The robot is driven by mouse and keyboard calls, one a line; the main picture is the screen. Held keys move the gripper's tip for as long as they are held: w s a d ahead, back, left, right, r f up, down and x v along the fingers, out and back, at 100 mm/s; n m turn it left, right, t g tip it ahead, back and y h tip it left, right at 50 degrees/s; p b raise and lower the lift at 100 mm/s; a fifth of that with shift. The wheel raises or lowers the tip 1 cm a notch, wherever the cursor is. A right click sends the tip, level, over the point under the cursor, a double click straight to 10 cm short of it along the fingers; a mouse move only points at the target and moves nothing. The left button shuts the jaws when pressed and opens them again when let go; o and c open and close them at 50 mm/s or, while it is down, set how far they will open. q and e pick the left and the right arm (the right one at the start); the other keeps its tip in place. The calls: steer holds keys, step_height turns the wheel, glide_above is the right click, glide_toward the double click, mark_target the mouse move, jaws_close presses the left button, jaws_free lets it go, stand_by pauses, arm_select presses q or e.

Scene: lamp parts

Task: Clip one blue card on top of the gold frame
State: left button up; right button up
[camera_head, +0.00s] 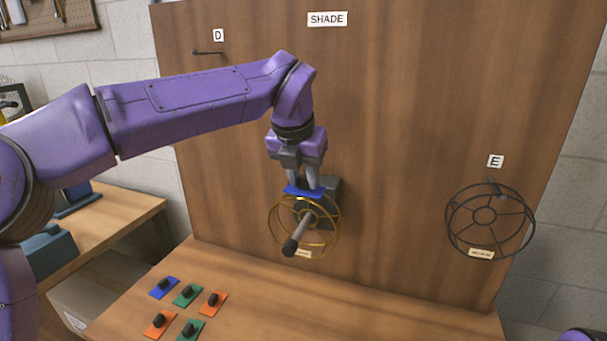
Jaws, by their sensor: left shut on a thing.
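My left gripper (304,183) points down and is shut on a blue card (303,192). It holds the card at the top rim of the gold frame (339,222). The card looks level with the rim, but I cannot tell whether it touches the frame. The gold frame is a round wire cage on a dark peg that sticks out from the wooden board. A second blue card (158,293) with a dark knob lies on the table at the left. Of my right arm, only a purple piece shows at the lower right corner; its gripper is not in view.
Green cards (180,300) and orange cards (219,305) with dark knobs lie near the blue one. A black wire frame (449,222) hangs under label E (495,161). An empty peg (207,52) is under label D. The table (350,315) below the gold frame is clear.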

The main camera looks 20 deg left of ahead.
arm_select(q)
steer(key=shift+r, duration=0.1)
stand_by(0.3)
steer(key=o, duration=1.1)
